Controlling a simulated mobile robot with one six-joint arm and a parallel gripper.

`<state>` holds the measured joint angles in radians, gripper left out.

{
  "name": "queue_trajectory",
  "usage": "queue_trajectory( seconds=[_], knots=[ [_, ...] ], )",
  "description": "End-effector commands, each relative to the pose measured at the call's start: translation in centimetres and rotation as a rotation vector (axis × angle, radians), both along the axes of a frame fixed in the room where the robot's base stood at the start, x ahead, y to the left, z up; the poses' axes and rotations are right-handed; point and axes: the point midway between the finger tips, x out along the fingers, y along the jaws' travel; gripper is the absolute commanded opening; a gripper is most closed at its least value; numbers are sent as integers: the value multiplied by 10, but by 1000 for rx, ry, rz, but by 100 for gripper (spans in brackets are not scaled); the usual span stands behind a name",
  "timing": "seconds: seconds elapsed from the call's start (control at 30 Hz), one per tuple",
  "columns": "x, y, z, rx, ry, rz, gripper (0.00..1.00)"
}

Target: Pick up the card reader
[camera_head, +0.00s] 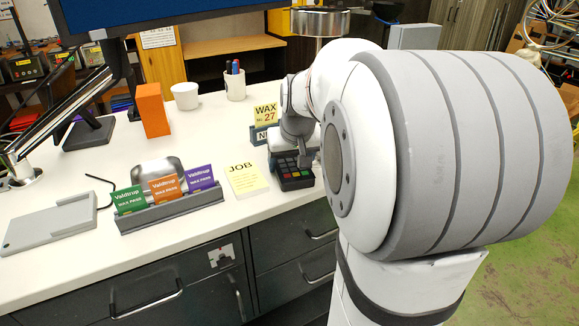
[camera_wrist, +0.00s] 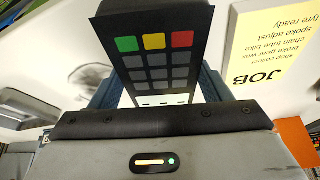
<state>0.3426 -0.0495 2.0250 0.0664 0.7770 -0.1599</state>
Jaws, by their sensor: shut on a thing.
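The card reader (camera_head: 294,177) is a dark handset with a keypad and red, yellow and green keys. In the head view it is at the counter's front edge, right of the yellow JOB pad. My gripper (camera_head: 304,158) reaches down onto it from behind, partly hidden by my arm. In the wrist view the card reader (camera_wrist: 158,55) fills the upper middle, with its lower end between the blue-grey fingers (camera_wrist: 155,92). My gripper is shut on it. I cannot tell whether the reader is clear of the counter.
The JOB pad (camera_head: 246,179) lies just left of the reader. Further left are a grey rack (camera_head: 170,213) of wax-pass cards, a silver rounded object (camera_head: 158,170) and a grey flat tray (camera_head: 48,228). Behind stand a yellow WAX sign (camera_head: 265,113), a pen cup (camera_head: 235,86) and an orange box (camera_head: 152,110).

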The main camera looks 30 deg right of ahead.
Motion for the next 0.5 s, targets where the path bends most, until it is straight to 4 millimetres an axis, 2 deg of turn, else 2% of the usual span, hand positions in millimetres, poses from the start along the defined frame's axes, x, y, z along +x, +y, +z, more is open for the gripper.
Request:
queue_trajectory(
  seconds=[0.33,0.5],
  knots=[
    [1,0,4,-1,-3,1,41],
    [1,0,29,-2,-6,1,41]
  ],
)
